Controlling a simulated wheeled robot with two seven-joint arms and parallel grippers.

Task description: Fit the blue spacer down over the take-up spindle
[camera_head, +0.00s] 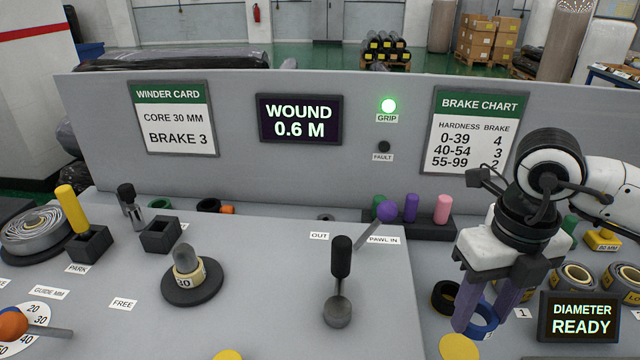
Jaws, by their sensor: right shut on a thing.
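The blue spacer (488,322) is a ring at the lower right. My right gripper (484,314) points down with its two purple-grey fingers on either side of the ring, shut on it. The near finger hides part of the ring. I cannot tell whether the ring is clear of the surface. A grey round-topped post (184,256), which looks like the take-up spindle, stands upright left of centre on a dark round base. A cream ring marked 30 (187,281) sits around its lower part. My left gripper is not in view.
A black ring (444,297) lies just left of the blue spacer. A black-handled lever (341,258) stands between the spindle and my right gripper. Wrapped rolls (575,278) and a DIAMETER READY display (579,317) are at right. A lit green GRIP lamp (389,106) shows on the back panel.

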